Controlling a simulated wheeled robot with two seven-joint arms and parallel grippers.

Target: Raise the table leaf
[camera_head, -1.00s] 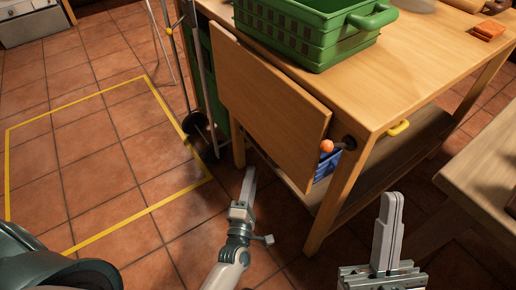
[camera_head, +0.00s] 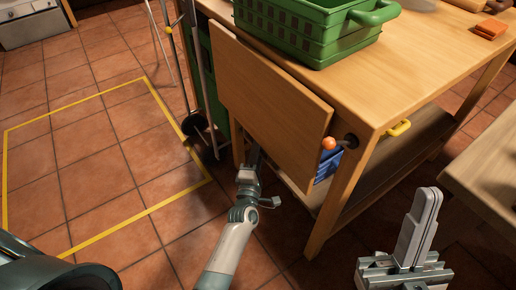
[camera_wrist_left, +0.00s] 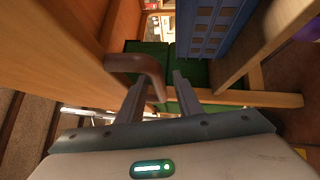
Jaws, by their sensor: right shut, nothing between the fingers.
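The wooden table leaf (camera_head: 270,100) hangs down, slanted, at the left side of the workbench (camera_head: 400,75). An orange knob (camera_head: 329,143) on a dark rod shows at the leaf's right edge. My left gripper (camera_wrist_left: 160,92) reaches under the leaf's lower edge, so its fingertips are hidden in the head view. In the left wrist view its two fingers are apart, and the end of a curved brown handle (camera_wrist_left: 142,64) shows between them. I cannot tell whether they touch it. My right gripper (camera_head: 424,218) is shut and empty, right of the bench's front leg.
A green crate (camera_head: 300,52) stands on the bench top near the leaf. A blue crate (camera_wrist_left: 210,30) is under the bench. Poles (camera_head: 198,75) stand left of the leaf. A second wooden table (camera_head: 490,165) is at right. The floor inside the yellow outline (camera_head: 125,235) is clear.

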